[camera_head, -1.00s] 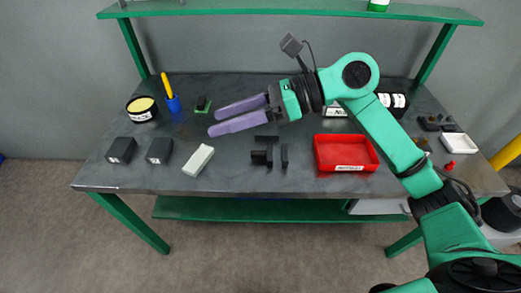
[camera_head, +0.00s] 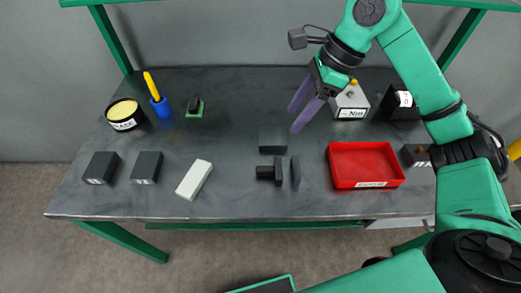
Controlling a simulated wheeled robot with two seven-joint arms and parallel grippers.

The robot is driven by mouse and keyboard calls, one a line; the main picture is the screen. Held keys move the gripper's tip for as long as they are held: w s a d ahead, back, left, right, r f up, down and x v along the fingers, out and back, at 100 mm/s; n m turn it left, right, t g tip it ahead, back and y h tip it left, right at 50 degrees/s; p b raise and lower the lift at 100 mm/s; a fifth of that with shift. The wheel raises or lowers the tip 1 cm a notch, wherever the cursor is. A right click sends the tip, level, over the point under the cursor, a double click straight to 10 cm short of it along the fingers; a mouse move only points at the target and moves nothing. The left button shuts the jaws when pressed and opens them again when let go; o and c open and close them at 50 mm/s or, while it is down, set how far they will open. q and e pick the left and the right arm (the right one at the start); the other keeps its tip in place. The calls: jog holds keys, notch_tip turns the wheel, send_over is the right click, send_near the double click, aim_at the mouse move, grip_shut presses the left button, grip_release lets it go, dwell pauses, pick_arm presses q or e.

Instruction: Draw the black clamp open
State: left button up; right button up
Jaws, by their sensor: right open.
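The black clamp (camera_head: 278,171) seems to be the group of dark blocks on the table's front middle: a back block, a small block with a round end on the left, and a thin upright plate on the right. Gaps between its parts are too small to judge. My right gripper (camera_head: 294,121) has two purple fingers pointing down and to the left. It is open and empty, above and behind the clamp, apart from it. My left gripper is not in view.
A red tray (camera_head: 333,182) stands right of the clamp. A white block (camera_head: 194,180) and two black boxes (camera_head: 147,167) lie to the left. A yellow-topped tin (camera_head: 124,116), a blue cup (camera_head: 161,108) and a labelled meter (camera_head: 350,101) stand farther back.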

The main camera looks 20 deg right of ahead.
notch_tip(320, 180, down, 4)
jog(key=b, duration=0.4)
send_near(266, 168)
jog(key=x, duration=0.8)
jog(key=shift+a, duration=0.1)
jog(key=shift+a+f, duration=0.1)
jog(key=shift+f, duration=0.3)
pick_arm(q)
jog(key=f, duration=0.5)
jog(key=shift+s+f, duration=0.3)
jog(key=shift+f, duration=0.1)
pick_arm(e)
grip_shut()
jog(key=shift+r, duration=0.1)
